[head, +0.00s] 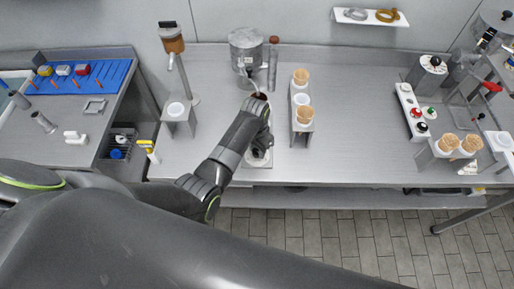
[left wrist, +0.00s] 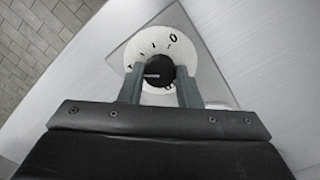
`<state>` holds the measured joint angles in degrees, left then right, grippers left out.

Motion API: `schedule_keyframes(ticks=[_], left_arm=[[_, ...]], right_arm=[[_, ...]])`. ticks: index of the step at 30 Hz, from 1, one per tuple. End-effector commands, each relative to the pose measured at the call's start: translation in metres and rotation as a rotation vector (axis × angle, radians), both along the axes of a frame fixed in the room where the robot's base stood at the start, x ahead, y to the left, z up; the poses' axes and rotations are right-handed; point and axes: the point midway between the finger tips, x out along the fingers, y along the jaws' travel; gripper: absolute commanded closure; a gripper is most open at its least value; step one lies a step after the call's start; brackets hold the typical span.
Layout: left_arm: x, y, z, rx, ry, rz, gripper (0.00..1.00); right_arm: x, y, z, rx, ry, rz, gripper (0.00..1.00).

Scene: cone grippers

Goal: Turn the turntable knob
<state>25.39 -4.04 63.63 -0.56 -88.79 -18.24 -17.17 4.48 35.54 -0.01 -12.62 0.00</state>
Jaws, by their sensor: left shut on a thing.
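The turntable knob (left wrist: 158,71) is a black round knob at the middle of a white dial disc (left wrist: 148,48) with black marks, seen in the left wrist view. The disc sits on a grey square plate (left wrist: 196,50). My left gripper (left wrist: 160,84) points down at the dial with one finger on each side of the knob, and is shut on it. In the head view my left gripper (head: 262,143) is over the white dial (head: 258,159) near the table's front edge and hides most of it. My right gripper is in neither view.
A metal pot (head: 245,44) stands behind my left gripper. A stand with cones (head: 303,118) is just to its right, and a stand with a white cup (head: 178,116) to its left. Bare table (head: 357,140) lies further right.

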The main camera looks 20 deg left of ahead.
Motion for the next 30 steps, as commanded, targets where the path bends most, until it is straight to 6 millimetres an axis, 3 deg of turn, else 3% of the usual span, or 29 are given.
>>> schedule_keyframes(ticks=[12, 27, 28, 30], left_arm=[[-0.0009, 0.0002, -0.0008, 0.000, 0.002, 0.168, 0.92], [-0.0010, -0.0001, -0.0009, 0.000, 0.001, 0.185, 0.92], [-0.0010, -0.0001, -0.0009, 0.000, 0.002, 0.185, 0.68], [-0.0010, -0.0001, -0.0010, 0.000, 0.002, 0.185, 0.59]], right_arm=[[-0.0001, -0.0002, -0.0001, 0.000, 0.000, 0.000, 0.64], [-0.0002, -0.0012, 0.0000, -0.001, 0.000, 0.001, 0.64], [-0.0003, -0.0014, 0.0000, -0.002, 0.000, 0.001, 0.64], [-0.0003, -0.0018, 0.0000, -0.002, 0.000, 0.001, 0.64]])
